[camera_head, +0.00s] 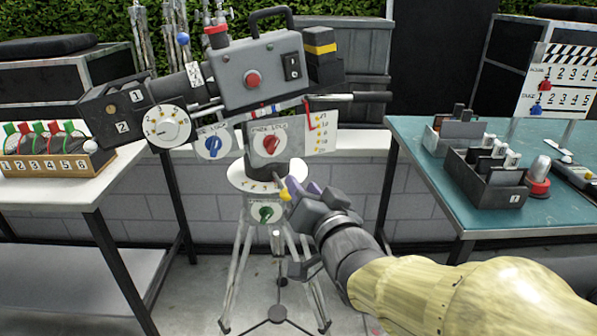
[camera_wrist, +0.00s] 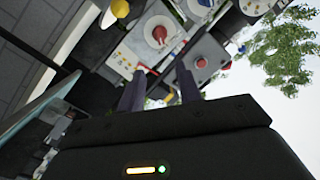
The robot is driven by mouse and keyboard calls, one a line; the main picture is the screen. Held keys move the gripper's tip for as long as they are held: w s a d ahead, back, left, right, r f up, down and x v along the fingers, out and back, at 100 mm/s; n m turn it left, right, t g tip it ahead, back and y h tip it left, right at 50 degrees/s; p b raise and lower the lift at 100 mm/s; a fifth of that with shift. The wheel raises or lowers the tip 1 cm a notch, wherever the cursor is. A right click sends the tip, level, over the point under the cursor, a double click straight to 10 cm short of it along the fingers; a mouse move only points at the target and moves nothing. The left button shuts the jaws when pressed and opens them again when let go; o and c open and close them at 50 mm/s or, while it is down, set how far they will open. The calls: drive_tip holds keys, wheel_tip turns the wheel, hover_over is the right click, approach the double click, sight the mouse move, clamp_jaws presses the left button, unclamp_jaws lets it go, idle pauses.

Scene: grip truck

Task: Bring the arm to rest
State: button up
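My arm (camera_head: 430,285) reaches in from the lower right of the head view. My gripper (camera_head: 302,188) is in front of the tripod, just below the camera's pan lock dial, with its fingers pointing up and away. In the wrist view my gripper (camera_wrist: 160,78) shows two dark fingers standing apart with nothing between them. The camera (camera_head: 255,75) sits tilted on the tripod (camera_head: 243,250). The red-knobbed dial (camera_head: 270,143) shows above the fingers and again in the wrist view (camera_wrist: 158,33). Whether a finger touches the tripod head cannot be told.
A white table (camera_head: 90,185) with a numbered box (camera_head: 55,165) stands at left. A teal table (camera_head: 440,190) with dark bins (camera_head: 485,180), a red lamp (camera_head: 538,180) and a clapperboard (camera_head: 560,80) stands at right. A low block wall (camera_head: 340,200) runs behind the tripod.

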drive_tip(key=d+f+g+h, duration=0.3)
drive_tip(key=d+f+g, duration=0.15)
drive_tip(key=f, duration=0.45)
drive_tip(key=s+d+f+n+g+h, duration=0.1)
drive_tip(key=s+d+f+g, duration=0.35)
drive_tip(key=f, duration=0.35)
drive_tip(key=s+d+f+n+g+h, duration=0.2)
drive_tip(key=s+d+f+g, duration=0.1)
drive_tip(key=s+f+g, duration=0.4)
wheel_tip(320, 180, up, 31)
drive_tip(key=w+t+p, duration=0.1)
drive_tip(key=p, duration=3.1)
drive_tip(key=shift+r, duration=0.15)
drive_tip(key=shift+w, duration=0.1)
